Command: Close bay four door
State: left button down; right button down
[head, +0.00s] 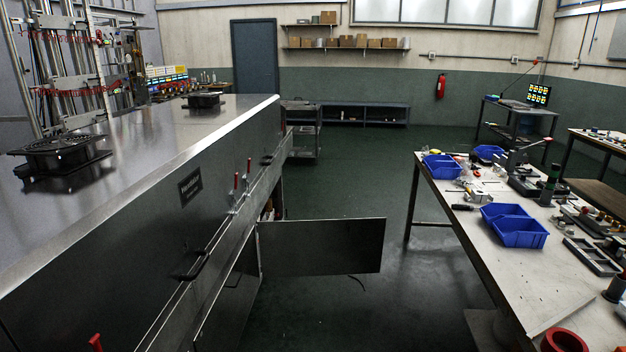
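In the head view the long metal tunnel dryer (140,210) runs along the left side. One lower door (322,246) stands swung out from the dryer's side into the aisle, showing a dark flat face. The opening behind it (267,208) is partly visible. Another lower panel (228,312) sits nearer to me, low on the same side. Black handles (190,266) and red-tipped latches (236,185) are on the upper panels. A nameplate (190,186) is too small to read, so I cannot tell the bay number. Neither of my grippers is in view.
A workbench (545,295) with blue bins (520,231) and tools stands on the right. The dark green floor between the dryer and the bench is clear apart from the open door. A cart (302,130) and low shelf (365,113) stand farther back.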

aim_at(304, 248)
jog(key=i+j+z, duration=0.1)
jog(key=i, duration=0.45)
jog(key=i+j+z, duration=0.1)
jog(key=i+j, duration=0.25)
jog(key=i, duration=0.15)
